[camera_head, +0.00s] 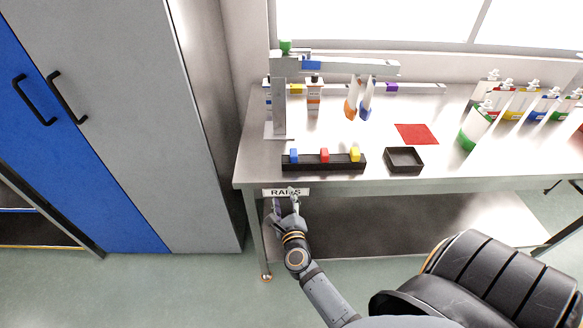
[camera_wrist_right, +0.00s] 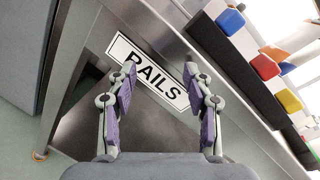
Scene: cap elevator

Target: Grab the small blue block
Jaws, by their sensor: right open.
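The small blue block (camera_head: 294,155) stands at the left end of a black rack (camera_head: 312,168) near the table's front edge. A red block (camera_head: 325,155) and a yellow block (camera_head: 355,154) stand in the same rack to its right. In the right wrist view the blue block (camera_wrist_right: 230,21) is at the top, beyond my fingers. My right gripper (camera_head: 284,192) is open and empty in front of the table edge, below the blue block and apart from it. Its two fingers (camera_wrist_right: 158,95) frame the RAILS label in the wrist view. My left gripper is not in view.
The steel table (camera_head: 350,136) has a RAILS label (camera_head: 300,191) on its front edge. An empty black tray (camera_head: 404,160) and a red square (camera_head: 416,134) lie right of the rack. A grey post with an arm (camera_head: 278,105) stands behind it. Several bottles (camera_head: 478,126) stand at right.

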